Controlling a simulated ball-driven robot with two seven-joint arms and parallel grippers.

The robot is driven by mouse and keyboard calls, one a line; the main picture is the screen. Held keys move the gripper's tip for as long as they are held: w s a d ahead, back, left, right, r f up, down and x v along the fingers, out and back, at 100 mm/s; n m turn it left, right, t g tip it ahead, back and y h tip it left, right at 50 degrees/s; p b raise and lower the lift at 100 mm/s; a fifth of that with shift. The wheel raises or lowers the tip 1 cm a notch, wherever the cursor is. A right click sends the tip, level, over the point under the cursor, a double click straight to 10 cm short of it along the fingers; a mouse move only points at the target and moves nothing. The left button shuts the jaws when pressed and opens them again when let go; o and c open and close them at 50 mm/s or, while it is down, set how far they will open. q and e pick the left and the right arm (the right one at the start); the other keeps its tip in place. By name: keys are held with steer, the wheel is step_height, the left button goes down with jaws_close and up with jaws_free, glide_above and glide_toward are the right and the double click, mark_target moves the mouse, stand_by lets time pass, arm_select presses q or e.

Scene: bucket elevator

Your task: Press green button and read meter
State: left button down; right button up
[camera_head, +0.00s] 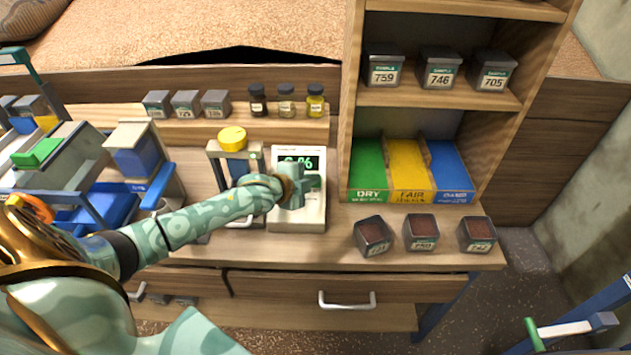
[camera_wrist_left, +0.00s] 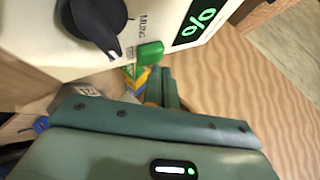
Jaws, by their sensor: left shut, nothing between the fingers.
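The white meter (camera_head: 312,213) stands on the wooden bench, its dark display lit with green digits ending in %; my gripper's arm partly covers its face, and I cannot read the digits surely. In the left wrist view, the meter's cream face (camera_wrist_left: 55,25) carries a black knob (camera_wrist_left: 97,22), the green button (camera_wrist_left: 150,53) and part of the display (camera_wrist_left: 197,20), showing %. My left gripper (camera_head: 312,182) is shut and empty, in front of the meter below its display. Its teal fingers (camera_wrist_left: 164,88) lie close to the green button; contact cannot be told.
A stand with a yellow cap (camera_head: 232,138) is left of the meter. Green, yellow and blue bins (camera_head: 408,172) and several dark sample boxes (camera_head: 421,231) are on the right. Small jars (camera_head: 286,101) line the ledge behind. Blue machinery (camera_head: 88,200) fills the left.

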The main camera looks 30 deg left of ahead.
arm_select(q)
steer(key=shift+w+a+f+b, duration=0.1)
steer(key=shift+w+f+b, duration=0.05)
steer(key=shift+f+b, duration=0.3)
stand_by(0.6)
steer(key=shift+r+p, duration=0.6)
steer(key=shift+p, duration=0.3)
steer(key=shift+s+d+r+p, duration=0.2)
steer(key=shift+s+p, duration=0.15)
steer(key=r+p, duration=0.1)
steer(key=p, duration=0.1)
steer(key=s+r+p, duration=0.1)
steer(key=r+p, duration=0.1)
steer(key=s+d+r+p, duration=0.1)
steer(key=p, duration=0.1)
steer(key=shift+d+r, duration=0.1)
steer(key=shift+r, duration=0.1)
steer(key=shift+d, duration=0.1)
stand_by(0.5)
